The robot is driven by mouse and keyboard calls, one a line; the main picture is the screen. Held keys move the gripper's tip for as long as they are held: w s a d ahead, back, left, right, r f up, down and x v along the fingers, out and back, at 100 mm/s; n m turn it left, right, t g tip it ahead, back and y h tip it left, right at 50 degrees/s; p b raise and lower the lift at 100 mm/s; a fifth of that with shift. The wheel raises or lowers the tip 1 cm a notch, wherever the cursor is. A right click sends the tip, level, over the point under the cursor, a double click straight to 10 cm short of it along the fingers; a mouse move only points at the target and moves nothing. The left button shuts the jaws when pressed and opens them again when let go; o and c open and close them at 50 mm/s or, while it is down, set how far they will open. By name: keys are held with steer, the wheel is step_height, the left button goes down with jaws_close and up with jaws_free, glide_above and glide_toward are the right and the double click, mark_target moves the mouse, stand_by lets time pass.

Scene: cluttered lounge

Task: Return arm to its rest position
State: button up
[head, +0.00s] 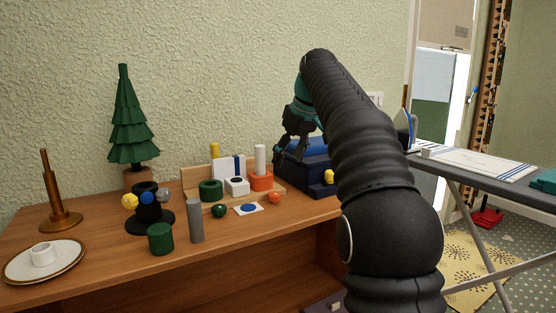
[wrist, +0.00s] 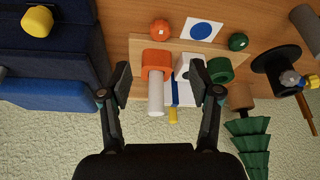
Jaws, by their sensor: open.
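My arm, covered in a black sleeve, rises across the right half of the head view. My gripper (head: 295,135) hangs at its far end above the back of the wooden sideboard (head: 120,276), near the dark blue box (head: 308,175). In the wrist view my gripper (wrist: 162,88) has its two black fingers spread wide. No object is clasped between them. Below the gap are an orange block (wrist: 156,60) with a white cylinder (wrist: 156,97) and a white block with a round hole (wrist: 184,66).
On the sideboard stand a green tree (head: 130,125), a brown peg stand (head: 58,200), a plate (head: 20,264), a grey cylinder (head: 196,222) and a green cylinder (head: 160,238). An ironing board (head: 480,178) stands at right. The textured wall is close behind my gripper.

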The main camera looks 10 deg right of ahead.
steer(key=s+a+f+m+t+h, duration=0.1)
steer(key=s+f+m, duration=0.15)
steer(key=s, duration=0.75)
steer(key=s+a+f+m, duration=0.1)
steer(key=s+f, duration=0.3)
steer(key=s, duration=0.6)
steer(key=s+f+m+h, duration=0.1)
steer(key=s+f+m, duration=0.1)
steer(key=s+f, duration=1.4)
steer(key=shift+s+a+f+t, duration=0.15)
steer(key=shift+s+f+t, duration=0.1)
steer(key=shift+f+t, duration=0.2)
